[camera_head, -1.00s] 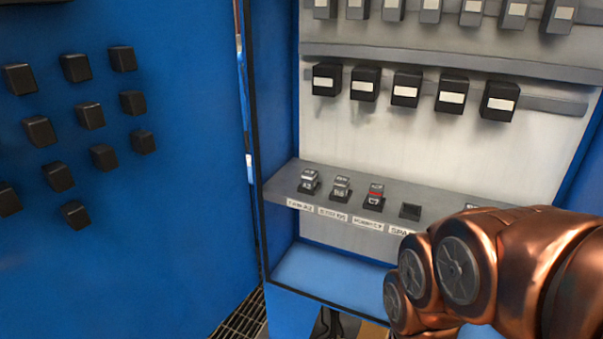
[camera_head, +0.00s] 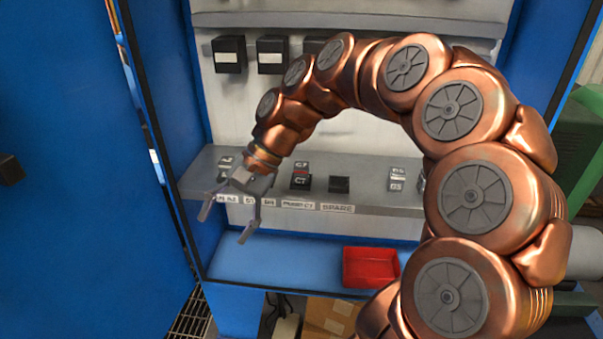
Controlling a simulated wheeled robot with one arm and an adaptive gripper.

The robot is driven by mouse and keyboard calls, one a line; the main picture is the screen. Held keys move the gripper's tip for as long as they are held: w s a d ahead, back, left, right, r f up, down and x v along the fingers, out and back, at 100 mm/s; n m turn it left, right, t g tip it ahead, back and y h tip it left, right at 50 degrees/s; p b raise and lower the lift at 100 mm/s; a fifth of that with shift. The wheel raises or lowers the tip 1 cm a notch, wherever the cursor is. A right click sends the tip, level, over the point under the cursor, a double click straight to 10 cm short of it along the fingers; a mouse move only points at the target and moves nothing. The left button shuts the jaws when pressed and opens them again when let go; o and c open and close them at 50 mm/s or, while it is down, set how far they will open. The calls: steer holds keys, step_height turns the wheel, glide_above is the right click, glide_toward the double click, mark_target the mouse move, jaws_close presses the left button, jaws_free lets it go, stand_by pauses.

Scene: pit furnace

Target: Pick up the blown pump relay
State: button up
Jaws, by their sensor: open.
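A small relay with a red band (camera_head: 301,176) stands upright in a socket on the grey shelf (camera_head: 370,204) inside the blue cabinet. The label below it is hard to read, but seems to start with "PUMP". My gripper (camera_head: 226,227) is open and empty, its fingers pointing down in front of the shelf edge, left of the red-banded relay and apart from it. Another relay (camera_head: 226,164) shows behind my gripper at the left. The relay between these two is largely hidden by my gripper. An empty socket (camera_head: 339,184) sits right of the red-banded relay, above the label "SPARE".
More relays (camera_head: 397,179) stand further right on the shelf, partly hidden by my arm. Black blocks (camera_head: 229,54) hang on a rail above. A red tray (camera_head: 370,267) lies on the blue cabinet floor (camera_head: 300,262). The open blue door (camera_head: 80,160) bounds the left.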

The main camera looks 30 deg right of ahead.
steer(key=w+d+r+m+t+y, duration=0.25)
steer(key=w+d+m, duration=0.25)
steer(key=w+d, duration=0.35)
steer(key=m+t, duration=0.7)
steer(key=m, duration=0.5)
glide_toward(307, 165)
steer(key=x, duration=0.2)
steer(key=shift+w+a+f+p, duration=0.15)
steer(key=shift+w+a+p, duration=0.1)
steer(key=shift+p, duration=0.15)
steer(key=shift+w+f+m, duration=0.1)
steer(key=shift+f+m, duration=0.05)
steer(key=shift+m, duration=0.15)
steer(key=shift+p+x, duration=1.5)
steer(key=shift+x, duration=2.25)
steer(key=shift+a, duration=0.1)
steer(key=c, duration=1.3)
steer(key=shift+o, duration=0.2)
